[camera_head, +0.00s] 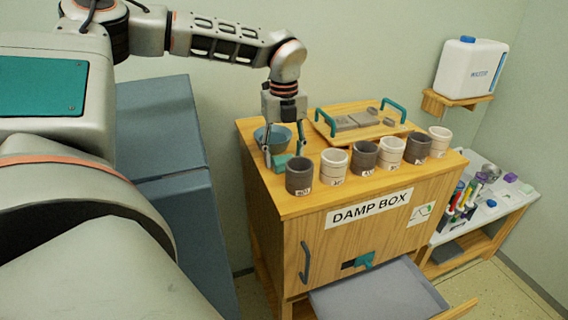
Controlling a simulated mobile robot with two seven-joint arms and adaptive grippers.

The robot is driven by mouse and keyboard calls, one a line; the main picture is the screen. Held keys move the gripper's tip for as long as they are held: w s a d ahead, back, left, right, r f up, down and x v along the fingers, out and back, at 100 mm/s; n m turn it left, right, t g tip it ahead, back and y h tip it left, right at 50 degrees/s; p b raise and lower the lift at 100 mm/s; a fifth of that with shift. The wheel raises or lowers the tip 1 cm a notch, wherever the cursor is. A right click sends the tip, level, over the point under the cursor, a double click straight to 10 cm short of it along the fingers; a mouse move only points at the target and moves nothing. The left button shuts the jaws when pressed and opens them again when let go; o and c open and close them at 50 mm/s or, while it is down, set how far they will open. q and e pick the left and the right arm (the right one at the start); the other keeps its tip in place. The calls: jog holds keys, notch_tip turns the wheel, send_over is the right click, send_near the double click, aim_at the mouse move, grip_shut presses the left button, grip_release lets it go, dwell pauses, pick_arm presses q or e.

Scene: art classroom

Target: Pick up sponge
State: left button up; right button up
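A small teal-green block that looks like the sponge (281,161) lies on the top of the wooden damp box (310,208), near its left end. My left gripper (284,152) points down over it from above. Its two fingers are spread apart, one to each side of the block, and I see no clear grip on it. A blue-grey bowl (272,138) stands just behind the block, close to the fingers, and partly hidden by them. My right gripper is not in view.
Several grey and white cups (333,167) stand in a row along the front edge. Behind them is a wooden tray (327,127) with teal handles and grey slabs. A white jug (469,68) stands on a wall shelf.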

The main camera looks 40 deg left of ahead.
aim_at(284, 158)
pick_arm(q)
jog(key=c, duration=0.3)
jog(key=shift+r, duration=0.15)
notch_tip(284, 158, up, 20)
dwell(0.7)
